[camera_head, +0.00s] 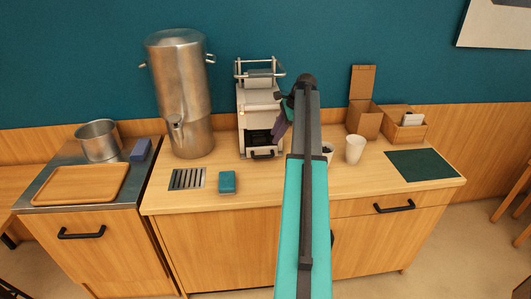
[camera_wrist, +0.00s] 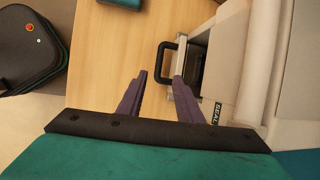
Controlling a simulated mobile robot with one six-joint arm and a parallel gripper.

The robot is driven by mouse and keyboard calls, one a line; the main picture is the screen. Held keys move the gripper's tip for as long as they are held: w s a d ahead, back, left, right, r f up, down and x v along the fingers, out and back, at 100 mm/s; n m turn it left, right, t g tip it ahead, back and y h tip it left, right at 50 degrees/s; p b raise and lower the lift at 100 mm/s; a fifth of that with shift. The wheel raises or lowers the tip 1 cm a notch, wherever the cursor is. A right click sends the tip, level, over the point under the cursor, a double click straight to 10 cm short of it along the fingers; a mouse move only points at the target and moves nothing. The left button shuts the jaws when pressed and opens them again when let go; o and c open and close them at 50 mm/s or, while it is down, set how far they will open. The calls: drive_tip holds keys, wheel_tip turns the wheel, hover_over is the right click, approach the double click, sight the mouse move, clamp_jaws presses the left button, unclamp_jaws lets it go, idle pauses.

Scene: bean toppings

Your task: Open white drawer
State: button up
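The white machine (camera_head: 259,108) stands on the wooden counter against the blue wall. Low on its front is the white drawer with a black handle (camera_head: 263,155). In the wrist view the handle (camera_wrist: 162,58) lies just beyond my fingertips, in front of the pale drawer front (camera_wrist: 187,105). A dark space shows behind that front; I cannot tell how far out the drawer is. My gripper (camera_wrist: 160,77) is open and empty, its purple fingers pointing towards the handle. In the head view my gripper (camera_head: 279,131) is beside the machine's right side, partly hidden by my arm.
A steel urn (camera_head: 180,95) stands left of the machine. A teal block (camera_head: 228,182) and a grate (camera_head: 187,179) lie in front. A white cup (camera_head: 355,149), cardboard boxes (camera_head: 365,120) and a dark green mat (camera_head: 422,164) are to the right. Counter just before the drawer is clear.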

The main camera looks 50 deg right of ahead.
sight(263, 156)
drive_tip(key=shift+p+x, duration=1.5)
drive_tip(key=shift+x, duration=4.3)
drive_tip(key=shift+c, duration=0.2)
clamp_jaws()
drive_tip(key=shift+s+a, duration=0.1)
